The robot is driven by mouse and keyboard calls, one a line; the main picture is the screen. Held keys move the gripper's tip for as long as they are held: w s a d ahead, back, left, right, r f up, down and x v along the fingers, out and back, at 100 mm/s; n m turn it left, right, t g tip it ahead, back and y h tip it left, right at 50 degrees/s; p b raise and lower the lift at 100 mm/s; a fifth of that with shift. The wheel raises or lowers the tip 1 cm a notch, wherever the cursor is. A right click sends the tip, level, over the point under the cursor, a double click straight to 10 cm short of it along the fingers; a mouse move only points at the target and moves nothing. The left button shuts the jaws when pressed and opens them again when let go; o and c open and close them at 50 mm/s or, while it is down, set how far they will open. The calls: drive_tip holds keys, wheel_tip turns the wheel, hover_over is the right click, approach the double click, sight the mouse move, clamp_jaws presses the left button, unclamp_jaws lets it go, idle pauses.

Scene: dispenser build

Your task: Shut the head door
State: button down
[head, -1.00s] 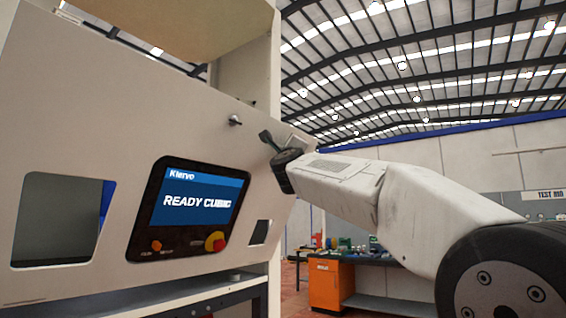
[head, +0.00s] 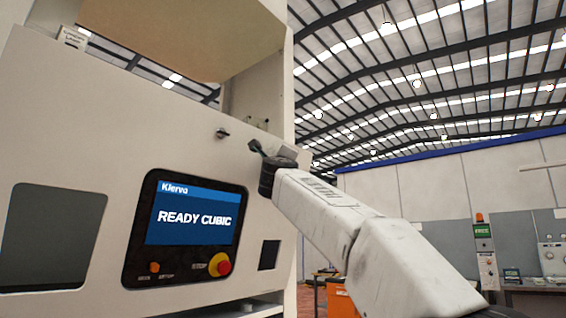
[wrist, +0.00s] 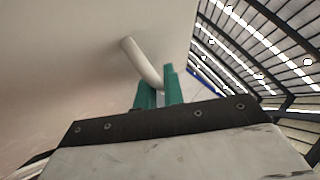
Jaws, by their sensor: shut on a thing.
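A pale slanted front panel (head: 120,125) of a machine fills the left of the head view. My gripper (head: 254,147) is at its upper right edge, seen small and from behind. The handle stands out from a broad pale surface (wrist: 60,60). I cannot tell whether this surface is the head door. The handle does not show clearly in the head view.
The panel carries a screen (head: 192,217) reading "READY CUBIC", a red stop button (head: 220,264) and a small knob (head: 222,134). A tan board (head: 190,30) overhangs above. A test bench (head: 520,285) stands at the far right.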

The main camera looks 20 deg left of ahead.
drive_tip(key=shift+d, duration=0.15)
drive_tip(key=c, duration=1.8)
unclamp_jaws()
drive_tip(key=shift+w, duration=0.1)
drive_tip(key=shift+s+a, duration=0.2)
drive_tip(key=shift+f+v, duration=0.2)
drive_tip(key=shift+v, duration=3.6)
drive_tip(key=shift+w+d+f, duration=0.1)
